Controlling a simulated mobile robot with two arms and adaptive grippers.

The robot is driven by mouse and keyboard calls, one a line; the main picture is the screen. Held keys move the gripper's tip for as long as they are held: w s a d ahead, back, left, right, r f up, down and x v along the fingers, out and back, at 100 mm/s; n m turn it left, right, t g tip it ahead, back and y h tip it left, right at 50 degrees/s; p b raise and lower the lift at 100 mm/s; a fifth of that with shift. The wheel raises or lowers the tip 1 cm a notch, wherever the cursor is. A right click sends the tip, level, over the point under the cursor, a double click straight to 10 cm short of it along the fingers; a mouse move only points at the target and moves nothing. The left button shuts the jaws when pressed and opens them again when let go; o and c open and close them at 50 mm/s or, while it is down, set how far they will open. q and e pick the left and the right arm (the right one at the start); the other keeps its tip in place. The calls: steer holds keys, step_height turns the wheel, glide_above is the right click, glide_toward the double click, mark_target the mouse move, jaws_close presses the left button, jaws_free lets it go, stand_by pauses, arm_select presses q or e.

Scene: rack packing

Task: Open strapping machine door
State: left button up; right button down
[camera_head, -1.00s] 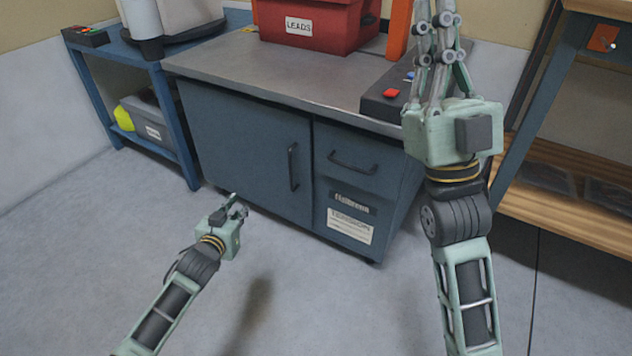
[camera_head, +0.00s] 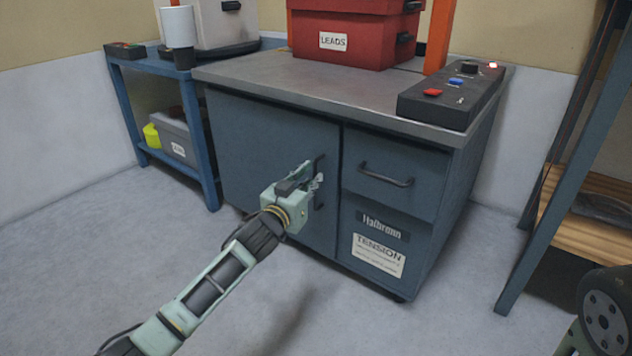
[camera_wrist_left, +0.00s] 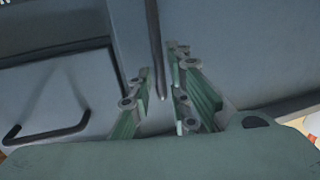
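The strapping machine is a blue-grey cabinet with a steel top (camera_head: 330,85). Its door (camera_head: 255,135) on the left side of the front is shut. The door's dark vertical handle (camera_head: 320,165) is partly hidden behind my left gripper (camera_head: 312,180) in the head view. In the left wrist view the handle (camera_wrist_left: 154,35) runs between the two fingers of my left gripper (camera_wrist_left: 160,75). The fingers are apart, with a gap visible around the bar. My right gripper is out of view; only part of my right arm shows at the bottom right.
Right of the door are a drawer with a dark handle (camera_head: 387,176) and a TENSION label (camera_head: 378,255). A control box (camera_head: 450,100) and red LEADS bin (camera_head: 345,35) stand on top. A blue side table (camera_head: 130,105) is left, a wooden-shelved rack (camera_head: 590,215) right.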

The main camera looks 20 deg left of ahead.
mark_target(314, 175)
arm_select(q)
steer(key=shift+w+d+b, duration=0.2)
steer(key=shift+w+b, duration=0.4)
steer(key=shift+w, duration=0.9)
steer(key=shift+c, duration=0.4)
jaws_close()
